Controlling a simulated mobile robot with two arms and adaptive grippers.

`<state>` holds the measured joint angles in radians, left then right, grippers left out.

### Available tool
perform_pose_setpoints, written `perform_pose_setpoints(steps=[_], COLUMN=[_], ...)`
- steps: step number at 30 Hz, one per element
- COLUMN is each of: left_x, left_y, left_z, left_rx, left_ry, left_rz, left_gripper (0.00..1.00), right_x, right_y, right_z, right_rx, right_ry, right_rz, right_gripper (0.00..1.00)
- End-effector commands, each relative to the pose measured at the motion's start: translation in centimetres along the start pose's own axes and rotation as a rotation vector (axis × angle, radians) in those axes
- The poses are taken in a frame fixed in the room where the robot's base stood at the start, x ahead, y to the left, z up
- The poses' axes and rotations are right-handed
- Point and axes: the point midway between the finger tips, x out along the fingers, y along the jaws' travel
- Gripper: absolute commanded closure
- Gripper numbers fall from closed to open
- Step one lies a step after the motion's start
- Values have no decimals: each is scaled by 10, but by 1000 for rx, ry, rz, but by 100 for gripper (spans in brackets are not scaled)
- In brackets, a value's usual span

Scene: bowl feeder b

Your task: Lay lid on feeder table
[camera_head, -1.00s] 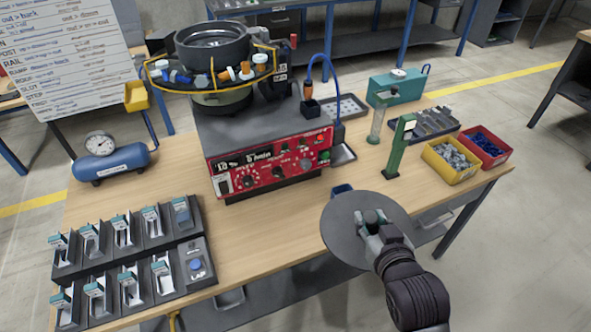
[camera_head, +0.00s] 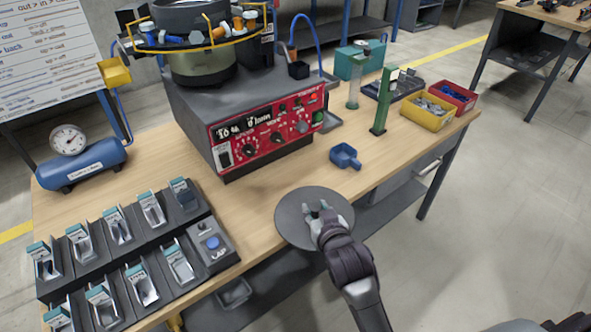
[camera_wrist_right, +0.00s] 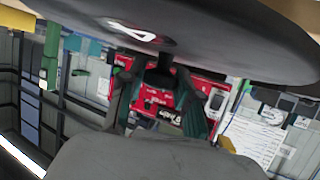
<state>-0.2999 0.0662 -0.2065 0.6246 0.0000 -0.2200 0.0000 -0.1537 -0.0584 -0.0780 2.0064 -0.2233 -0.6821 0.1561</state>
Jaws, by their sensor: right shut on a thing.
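The lid (camera_head: 292,222) is a flat, round, dark grey disc. My right gripper (camera_head: 319,209) is shut on the middle of it and holds it at the front edge of the wooden feeder table (camera_head: 255,190). The lid overlaps this edge in the head view; whether it touches the wood, I cannot tell. In the right wrist view the lid (camera_wrist_right: 245,45) fills the top, with a white mark on it, and the fingers (camera_wrist_right: 163,88) meet at its middle. My left gripper is not in view.
A blue scoop (camera_head: 345,156) lies just behind the lid. The red control panel (camera_head: 268,130) and bowl feeder (camera_head: 200,50) stand further back. A dark rack (camera_head: 150,245) with several slots is at left. Yellow (camera_head: 428,116) and red bins are at right. Bare wood lies between.

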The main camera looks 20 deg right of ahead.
Motion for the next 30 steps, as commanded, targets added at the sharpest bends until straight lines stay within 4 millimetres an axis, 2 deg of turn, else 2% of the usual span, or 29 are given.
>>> perform_pose_setpoints(steps=[1,9,15,20,27,30], left_x=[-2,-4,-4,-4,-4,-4], left_y=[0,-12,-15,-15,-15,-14], left_z=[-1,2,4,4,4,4], left_rx=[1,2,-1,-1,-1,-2], left_ry=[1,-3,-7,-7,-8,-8], left_rz=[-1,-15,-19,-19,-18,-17], left_gripper=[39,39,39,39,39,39], right_x=[14,81,118,129,140,141], right_y=[0,0,0,0,0,0], right_z=[-10,-37,-51,-53,-24,-21], right_rx=[0,0,-1,0,-1,0], right_ry=[5,3,2,0,-2,1], right_rz=[0,0,0,0,-1,-2], right_gripper=[100,100,100,100,100,100])
